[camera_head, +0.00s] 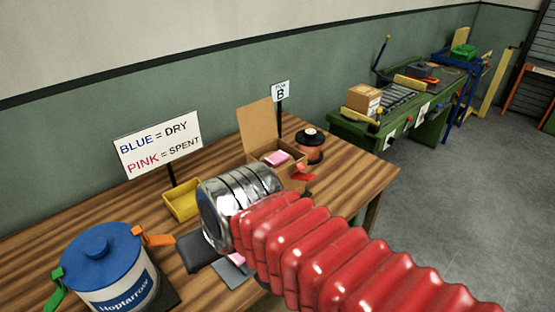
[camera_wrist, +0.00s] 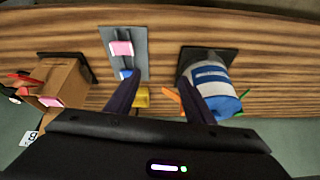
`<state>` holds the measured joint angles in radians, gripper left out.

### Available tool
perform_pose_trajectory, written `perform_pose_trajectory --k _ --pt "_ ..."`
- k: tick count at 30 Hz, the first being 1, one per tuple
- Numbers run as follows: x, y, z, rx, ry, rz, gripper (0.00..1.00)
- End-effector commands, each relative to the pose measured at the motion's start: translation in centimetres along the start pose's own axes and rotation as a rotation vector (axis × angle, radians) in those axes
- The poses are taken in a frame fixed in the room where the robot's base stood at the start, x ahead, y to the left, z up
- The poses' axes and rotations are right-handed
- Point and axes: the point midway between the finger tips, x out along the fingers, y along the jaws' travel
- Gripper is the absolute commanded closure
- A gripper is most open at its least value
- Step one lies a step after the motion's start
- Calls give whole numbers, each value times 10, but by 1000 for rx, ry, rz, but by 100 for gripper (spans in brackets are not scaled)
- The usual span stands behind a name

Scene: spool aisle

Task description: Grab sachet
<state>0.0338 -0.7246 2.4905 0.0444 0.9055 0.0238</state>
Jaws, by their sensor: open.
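A pink sachet (camera_wrist: 121,48) and a blue sachet (camera_wrist: 126,74) lie on a grey plate (camera_wrist: 112,37) in the wrist view. My left finger partly covers the blue one. In the head view, a pink sachet (camera_head: 238,258) shows on the grey plate beside my arm; the blue one is hidden there. Another pink sachet (camera_head: 277,158) lies in the open cardboard box (camera_head: 262,174), also visible in the wrist view (camera_wrist: 50,102). My gripper (camera_wrist: 160,78) is open and empty, its left finger over the plate's end, its right finger by the jar.
A blue-lidded white jar (camera_head: 105,268) stands at the table's left. A yellow bin (camera_head: 183,201) sits behind my arm, by a sign (camera_head: 160,145) reading "BLUE = DRY, PINK = SPENT". A dark-topped spool (camera_head: 310,146) stands right of the box. The table's right end (camera_head: 365,180) is bare.

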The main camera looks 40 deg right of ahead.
Motion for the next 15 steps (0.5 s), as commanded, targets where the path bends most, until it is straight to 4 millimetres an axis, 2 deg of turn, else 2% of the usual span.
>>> perform_pose_trajectory --k 6,15 --pt "18 4 -8 327 -80 -64 36" --pt "43 30 -38 937 -172 -197 36"
